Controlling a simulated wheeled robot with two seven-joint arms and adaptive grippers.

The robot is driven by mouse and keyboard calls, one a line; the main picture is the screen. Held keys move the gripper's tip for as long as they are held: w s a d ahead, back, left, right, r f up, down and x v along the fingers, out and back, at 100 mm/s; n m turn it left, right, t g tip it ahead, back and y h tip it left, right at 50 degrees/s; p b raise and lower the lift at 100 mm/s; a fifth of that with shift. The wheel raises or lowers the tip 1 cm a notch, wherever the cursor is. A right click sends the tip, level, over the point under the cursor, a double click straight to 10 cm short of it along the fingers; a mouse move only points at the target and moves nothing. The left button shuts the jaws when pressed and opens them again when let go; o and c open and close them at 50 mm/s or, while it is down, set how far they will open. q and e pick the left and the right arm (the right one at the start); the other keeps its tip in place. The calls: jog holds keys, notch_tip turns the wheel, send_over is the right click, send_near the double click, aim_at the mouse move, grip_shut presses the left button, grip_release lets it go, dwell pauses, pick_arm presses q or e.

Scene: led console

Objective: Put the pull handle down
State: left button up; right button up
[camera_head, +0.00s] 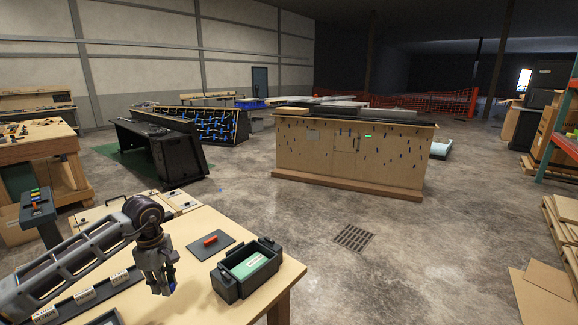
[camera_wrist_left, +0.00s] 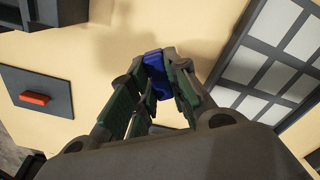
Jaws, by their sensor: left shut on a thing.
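My left gripper (camera_head: 161,287) is above the light wooden table (camera_head: 195,306) in the head view, pointing down. It is shut on a small blue piece (camera_head: 173,286), which I take to be the pull handle. In the left wrist view the blue piece (camera_wrist_left: 155,72) sits between the fingertips of my left gripper (camera_wrist_left: 157,68), partly covered by the green finger pads. The tabletop lies below it; I cannot tell how large the gap is. My right gripper is not in view.
A dark plate with a red bar (camera_head: 211,240) lies on the table. Beside it is a black open box (camera_head: 226,287) with a pale green card. Labelled dark trays (camera_head: 86,296) lie left of the gripper. The wrist view shows a dark-framed grid (camera_wrist_left: 249,44). Bare tabletop lies between.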

pick_arm(q)
jog(key=m, duration=0.4)
jog(key=shift+w+a+m, duration=0.1)
jog(key=shift+w+m, duration=0.1)
jog(key=shift+m, duration=0.2)
jog(key=m, duration=0.3)
jog(key=shift+w+f, duration=0.1)
jog(key=shift+f, duration=0.15)
jog(key=shift+w+d+f+m, duration=0.1)
jog(key=shift+d+f+m, duration=0.05)
jog(key=shift+m, duration=0.45)
jog(key=shift+d+f+m, duration=0.1)
jog(key=shift+m, duration=0.5)
jog(key=d+f+m, duration=0.2)
jog(key=d, duration=0.1)
jog(key=s+d+f+m, duration=0.1)
jog(key=d+f+m, duration=0.1)
jog(key=d, duration=0.2)
jog(key=d+f+m, duration=0.2)
jog(key=d, duration=0.2)
jog(key=shift+s+d+f, duration=0.1)
jog(key=shift+s+d, duration=0.05)
jog(key=shift+s, duration=0.15)
jog(key=shift+s+d+f+m, duration=0.15)
jog(key=shift+d+m, duration=0.15)
jog(key=shift+d, duration=0.15)
